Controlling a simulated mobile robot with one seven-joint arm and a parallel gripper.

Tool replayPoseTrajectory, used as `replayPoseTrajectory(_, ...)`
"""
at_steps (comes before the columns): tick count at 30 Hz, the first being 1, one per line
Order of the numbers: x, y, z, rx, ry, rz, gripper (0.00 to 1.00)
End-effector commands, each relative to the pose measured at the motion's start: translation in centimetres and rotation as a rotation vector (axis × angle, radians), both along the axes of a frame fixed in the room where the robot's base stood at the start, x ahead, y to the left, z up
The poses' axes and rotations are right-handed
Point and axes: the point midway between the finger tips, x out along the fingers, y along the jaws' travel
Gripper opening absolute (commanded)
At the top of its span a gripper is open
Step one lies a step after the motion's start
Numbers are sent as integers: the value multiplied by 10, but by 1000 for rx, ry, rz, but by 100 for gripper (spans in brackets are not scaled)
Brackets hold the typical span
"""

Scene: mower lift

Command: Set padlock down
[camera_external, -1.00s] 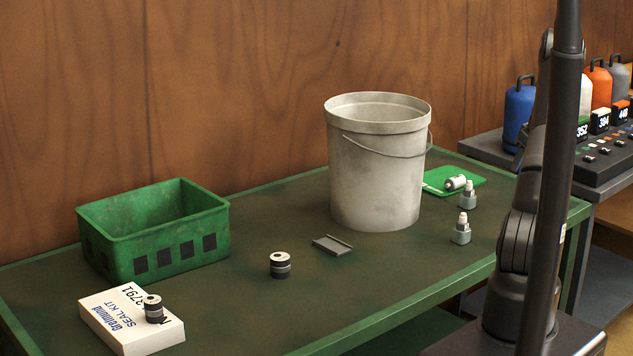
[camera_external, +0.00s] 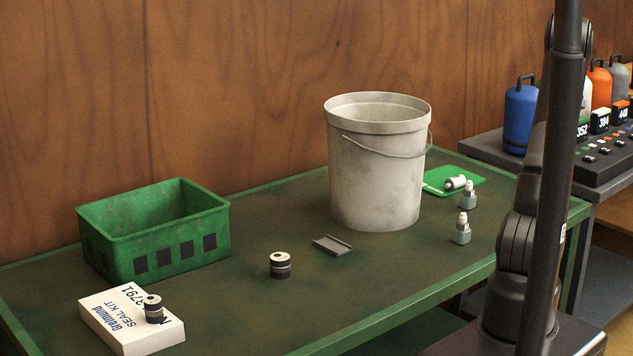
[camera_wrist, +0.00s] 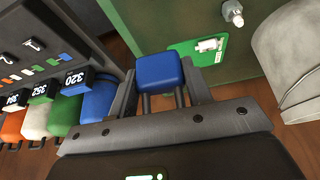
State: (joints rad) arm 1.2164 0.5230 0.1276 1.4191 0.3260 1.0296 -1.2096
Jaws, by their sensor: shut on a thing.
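In the wrist view, my gripper (camera_wrist: 163,88) is shut on a blue padlock (camera_wrist: 160,70). Its blue body shows between the fingertips, with the dark shackle legs toward the camera. A flat green card (camera_wrist: 192,52) with a small white item on it lies on the green bench, just beyond and right of the padlock in the picture. The card also shows in the external view (camera_external: 435,181), right of the bucket. My gripper and the held padlock are hidden in the external view, where only other parts of my arm show.
A grey bucket (camera_external: 378,165) stands beside the card. Two small fittings (camera_external: 461,229) (camera_external: 468,195) stand near the bench's right edge. A green crate (camera_external: 155,232) is far left.

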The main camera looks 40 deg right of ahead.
Motion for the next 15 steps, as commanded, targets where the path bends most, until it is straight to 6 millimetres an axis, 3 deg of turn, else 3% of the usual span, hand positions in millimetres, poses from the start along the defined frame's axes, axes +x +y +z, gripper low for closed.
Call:
replayPoseTrajectory(1,1,0,19,-5,-2,2,19)
replayPoseTrajectory(3,1,0,38,-5,-1,0,19)
replayPoseTrajectory(9,0,-1,80,-3,-1,0,19)
replayPoseTrajectory(11,0,-1,91,-4,-1,1,19)
replayPoseTrajectory(15,21,20,90,2,0,34,19)
